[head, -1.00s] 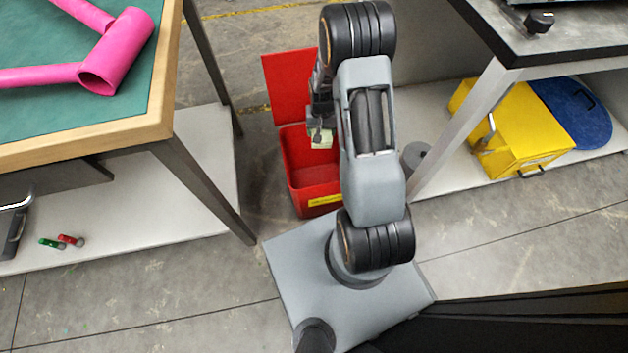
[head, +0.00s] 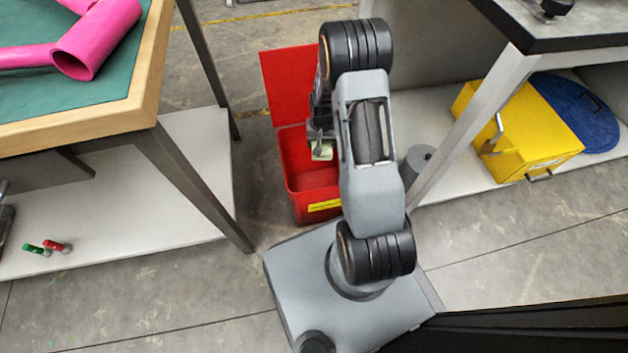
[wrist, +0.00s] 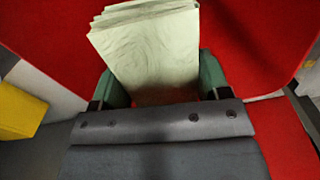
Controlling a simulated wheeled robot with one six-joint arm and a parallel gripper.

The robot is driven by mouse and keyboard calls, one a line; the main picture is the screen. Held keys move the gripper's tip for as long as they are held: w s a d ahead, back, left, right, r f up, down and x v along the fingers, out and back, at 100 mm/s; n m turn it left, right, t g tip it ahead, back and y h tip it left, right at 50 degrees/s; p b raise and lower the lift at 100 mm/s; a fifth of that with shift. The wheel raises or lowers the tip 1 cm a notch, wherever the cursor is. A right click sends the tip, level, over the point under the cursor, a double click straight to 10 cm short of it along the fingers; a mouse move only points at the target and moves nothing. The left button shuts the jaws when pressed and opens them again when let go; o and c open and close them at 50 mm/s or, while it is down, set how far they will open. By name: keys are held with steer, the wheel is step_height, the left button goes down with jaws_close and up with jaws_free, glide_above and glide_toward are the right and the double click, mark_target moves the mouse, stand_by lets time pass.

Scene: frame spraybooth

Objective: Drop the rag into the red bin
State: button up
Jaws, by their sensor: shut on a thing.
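The red bin (head: 312,187) stands on the floor between the two tables, with its red lid (head: 287,86) raised at the back. My gripper (head: 319,145) is over the bin's opening in the head view, partly hidden by my arm. It is shut on the rag (head: 322,152), a pale greenish folded cloth. In the wrist view the rag (wrist: 148,50) sits between the green fingers of my gripper (wrist: 158,85), with red bin surfaces behind it. How far the rag is above the bin floor is hard to tell.
A green-topped table (head: 75,85) with pink tubing (head: 85,45) is at the left. A dark-topped bench (head: 560,32) is at the right, with a yellow box (head: 515,130) and a blue round lid (head: 575,112) on its lower shelf. A grey cylinder (head: 417,163) stands right of the bin.

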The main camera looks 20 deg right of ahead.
steer(key=o, duration=1)
steer(key=shift+r, duration=0.15)
step_height(320, 180, up, 14)
steer(key=p, duration=0.5)
steer(key=shift+f, duration=0.2)
